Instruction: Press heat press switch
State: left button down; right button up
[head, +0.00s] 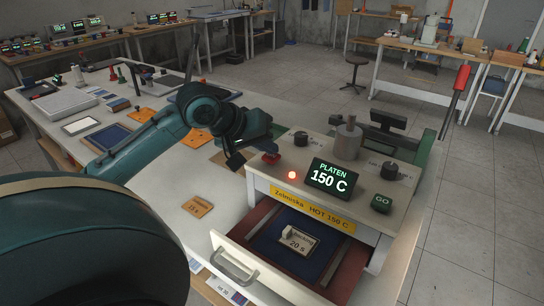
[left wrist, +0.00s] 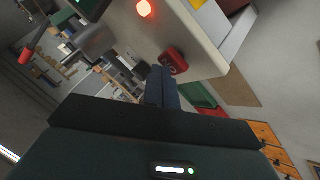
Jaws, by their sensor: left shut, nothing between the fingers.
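The heat press (head: 325,165) has a light top with a lit display (head: 333,179) reading PLATEN 150 C. A red lamp (head: 292,175) glows left of the display; it also shows in the left wrist view (left wrist: 144,8). A small red switch (head: 270,158) sits at the top's left edge; it appears in the left wrist view (left wrist: 173,60) just beyond my fingertips. A dark GO button (head: 381,204) is at the right front. My left gripper (head: 236,160) is shut and empty, its tips close beside the red switch; contact cannot be told. My right gripper is not in view.
The press's drawer (head: 238,264) is pulled out, with a dark blue pad and a 20 S piece inside. Dark knobs (head: 301,138) and a grey cylinder (head: 348,140) stand on top. A red-handled lever (head: 461,78) rises at right. The floor right is clear.

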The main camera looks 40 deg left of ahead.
pick_arm(q)
jog(key=shift+f, duration=0.2)
dwell(0.3)
jog(key=shift+f, duration=0.3)
jog(key=shift+p, duration=0.3)
jog(key=shift+r+p, duration=0.3)
jog(key=shift+p, duration=0.5)
jog(key=shift+r, duration=0.15)
